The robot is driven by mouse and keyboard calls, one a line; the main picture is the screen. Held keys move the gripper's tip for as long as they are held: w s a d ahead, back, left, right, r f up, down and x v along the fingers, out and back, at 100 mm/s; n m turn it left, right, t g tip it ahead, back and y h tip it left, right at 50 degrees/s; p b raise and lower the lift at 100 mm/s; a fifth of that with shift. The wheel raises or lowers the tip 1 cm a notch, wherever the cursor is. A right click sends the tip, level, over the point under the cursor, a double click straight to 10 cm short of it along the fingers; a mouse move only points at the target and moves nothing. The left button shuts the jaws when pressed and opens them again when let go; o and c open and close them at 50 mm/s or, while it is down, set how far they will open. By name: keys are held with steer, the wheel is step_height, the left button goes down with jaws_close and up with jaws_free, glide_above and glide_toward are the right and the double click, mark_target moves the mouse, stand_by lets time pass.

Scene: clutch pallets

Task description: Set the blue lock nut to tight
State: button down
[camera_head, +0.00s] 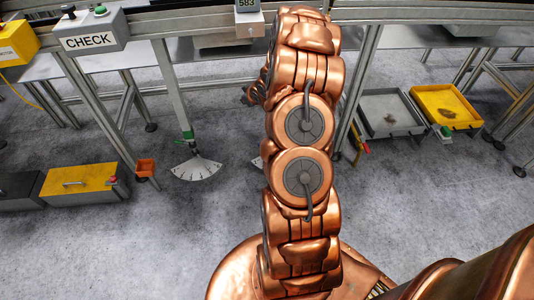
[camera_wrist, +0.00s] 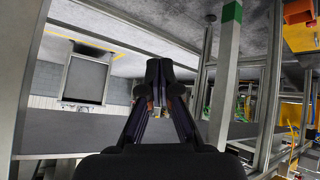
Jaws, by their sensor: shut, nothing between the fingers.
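I cannot make out a blue lock nut in either view; my copper arm covers the middle of the head view. A white fan-shaped scale plate (camera_head: 196,168) with dark marks sits low by a grey post with a green band (camera_head: 188,135). A second pale plate (camera_head: 257,163) shows only its left edge beside my arm; the rest is hidden. In the wrist view my gripper (camera_wrist: 159,66) has its dark fingers together, with nothing held. A grey post with a green band (camera_wrist: 232,12) stands to the right of the fingers, apart from them.
A CHECK box (camera_head: 88,41) sits on the bench frame at upper left. A yellow case (camera_head: 84,183) and a small orange bin (camera_head: 146,168) are at left. A grey tray (camera_head: 391,112) and yellow tray (camera_head: 446,107) are at right. Bench legs stand around my arm; open floor lies in front.

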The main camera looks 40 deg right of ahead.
steer(key=s+d+f+t+b, duration=0.2)
steer(key=d+f+b, duration=0.2)
steer(key=f, duration=0.6)
steer(key=s+d+f+t+b, duration=0.2)
steer(key=d+f+b, duration=0.2)
steer(key=f, duration=0.6)
steer(key=s+f+m+t+b, duration=0.2)
steer(key=s+f+t+b, duration=0.2)
steer(key=s+f, duration=0.8)
step_height(320, 180, down, 2)
steer(key=shift+s+a+f+b, duration=0.25)
steer(key=shift+a+b, duration=0.15)
steer(key=shift+b, duration=0.75)
steer(key=shift+w, duration=0.1)
steer(key=w+b, duration=0.2)
steer(key=w, duration=0.2)
steer(key=w+d+b, duration=0.1)
steer(key=w+b, duration=0.1)
steer(key=w, duration=0.2)
steer(key=w+f+b, duration=0.1)
steer(key=w+b, duration=0.1)
steer(key=w, duration=0.2)
steer(key=shift+w+d+f, duration=0.1)
steer(key=shift+w+d, duration=0.15)
steer(key=shift+w, duration=0.1)
steer(key=shift+w+d, duration=0.1)
steer(key=shift+w, duration=0.45)
steer(key=shift+w, duration=0.1)
